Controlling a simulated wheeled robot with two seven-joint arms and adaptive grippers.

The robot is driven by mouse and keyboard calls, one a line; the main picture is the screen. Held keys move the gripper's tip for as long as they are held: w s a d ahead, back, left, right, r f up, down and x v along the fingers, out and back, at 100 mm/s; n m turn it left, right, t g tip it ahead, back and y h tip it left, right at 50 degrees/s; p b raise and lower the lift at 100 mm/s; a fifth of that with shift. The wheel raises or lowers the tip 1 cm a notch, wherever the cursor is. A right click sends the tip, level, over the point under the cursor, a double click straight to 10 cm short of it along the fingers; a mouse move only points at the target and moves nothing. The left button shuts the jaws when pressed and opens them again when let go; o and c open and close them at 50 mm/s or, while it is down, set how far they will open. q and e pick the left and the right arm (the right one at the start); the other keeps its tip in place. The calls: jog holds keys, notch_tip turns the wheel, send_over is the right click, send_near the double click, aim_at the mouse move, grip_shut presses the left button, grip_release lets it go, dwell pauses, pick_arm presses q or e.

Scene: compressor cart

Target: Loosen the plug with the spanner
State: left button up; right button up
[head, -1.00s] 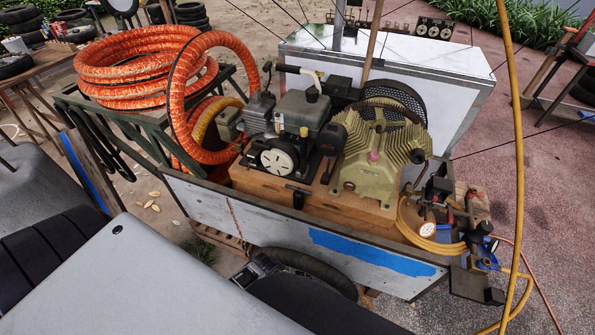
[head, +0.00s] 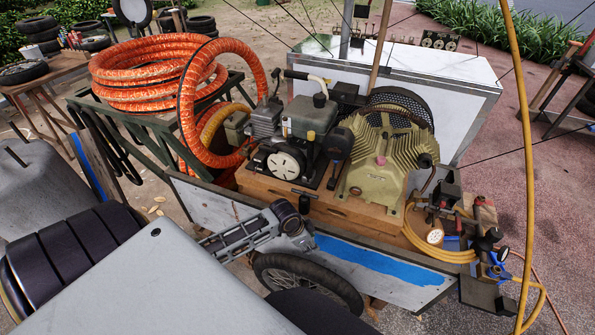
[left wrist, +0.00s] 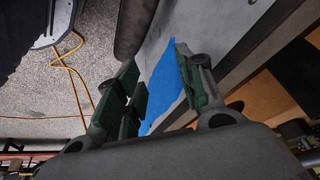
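I cannot tell whether this cap is the plug. I cannot make out a spanner in either view. My left gripper (head: 292,232) is over the near side panel of the cart, in front of the engine and lower than the pump. In the left wrist view, its green-padded fingers (left wrist: 160,88) are spread apart with nothing between them. The panel's blue paint shows behind the gap. My right gripper is not in view.
The cart's near panel (head: 385,264) and wheel (head: 305,282) lie close to my left gripper. A black engine (head: 300,125) stands left of the pump, beside coiled orange hose (head: 150,75). A yellow hose (head: 527,130) hangs at right, near gauges and fittings (head: 435,236).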

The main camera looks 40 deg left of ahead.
pick_arm(q)
jog(key=w+a+r+m+h, duration=0.1)
jog(key=w+a+r+m, duration=0.15)
jog(key=r, duration=0.25)
jog(key=w+a+r+m, duration=0.2)
jog(key=w+a+r, duration=0.1)
jog(key=r, duration=0.3)
notch_tip(320, 180, up, 12)
jog(key=m+b, duration=0.1)
jog(key=m, duration=0.3)
send_over(312, 196)
jog(key=s+a, duration=0.4)
jog(key=a, duration=0.1)
jog(key=shift+w+d+n+g, duration=0.15)
jog(key=shift+w+n+g, duration=0.1)
jog(key=shift+g, duration=0.05)
jog(key=shift+f, duration=0.1)
jog(key=shift+d+x, duration=0.2)
jog(key=shift+x, duration=3.2)
jog(key=shift+d+x, duration=0.15)
jog(key=shift+x, duration=3.2)
grip_shut()
